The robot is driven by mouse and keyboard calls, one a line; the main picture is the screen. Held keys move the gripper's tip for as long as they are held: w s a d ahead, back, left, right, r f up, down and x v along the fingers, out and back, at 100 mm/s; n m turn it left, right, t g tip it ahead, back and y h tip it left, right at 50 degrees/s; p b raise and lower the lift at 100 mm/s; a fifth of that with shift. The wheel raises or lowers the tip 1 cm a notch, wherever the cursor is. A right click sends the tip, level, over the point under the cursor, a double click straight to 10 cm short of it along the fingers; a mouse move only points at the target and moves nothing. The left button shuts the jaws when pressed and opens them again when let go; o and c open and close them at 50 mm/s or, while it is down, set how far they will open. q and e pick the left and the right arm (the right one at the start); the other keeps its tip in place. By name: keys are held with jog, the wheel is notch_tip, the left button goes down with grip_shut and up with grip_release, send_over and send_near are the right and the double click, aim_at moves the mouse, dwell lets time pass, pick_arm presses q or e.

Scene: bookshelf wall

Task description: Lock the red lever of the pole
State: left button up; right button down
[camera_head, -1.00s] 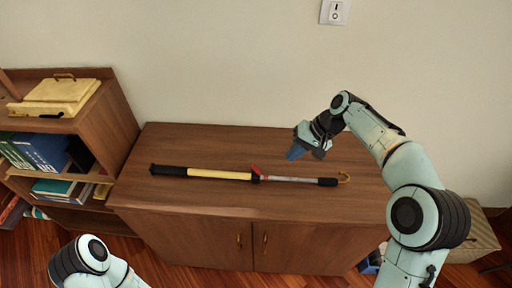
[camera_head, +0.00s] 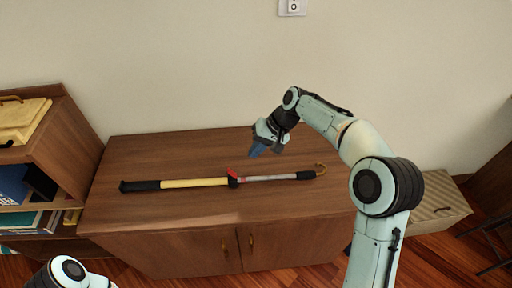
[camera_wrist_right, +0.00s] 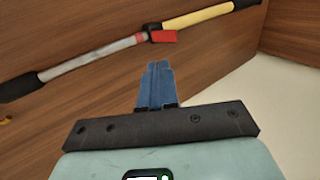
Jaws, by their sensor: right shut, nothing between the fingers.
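The pole (camera_head: 195,183) lies flat across the top of the brown cabinet, with a yellow section, a grey section, black grips and a hook at its right end. Its red lever (camera_head: 232,174) sits at the joint between the yellow and grey sections. In the right wrist view the red lever (camera_wrist_right: 163,37) sticks out from the pole (camera_wrist_right: 100,58), ahead of the fingers and apart from them. My right gripper (camera_head: 259,150) is shut and empty above the cabinet, behind and right of the lever. In the right wrist view its blue fingertips (camera_wrist_right: 157,70) are together. My left gripper is out of view.
The brown cabinet top (camera_head: 170,212) is clear around the pole. A bookshelf (camera_head: 55,135) with books and a yellow case (camera_head: 22,120) stands at the left. The wall is behind the cabinet. A striped box (camera_head: 432,205) is on the floor at the right.

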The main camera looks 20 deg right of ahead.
aim_at(231, 171)
jog(key=shift+w+a+r+x, duration=0.15)
jog(key=shift+a+x, duration=0.1)
jog(key=shift+x, duration=1.35)
jog(key=shift+w+a+r+x, duration=0.1)
jog(key=shift+a+r+x, duration=0.15)
jog(key=shift+x, duration=1.4)
jog(key=shift+a+r+x, duration=0.1)
jog(key=shift+a+x, duration=0.2)
jog(key=shift+x, duration=1.3)
jog(key=shift+d, duration=0.1)
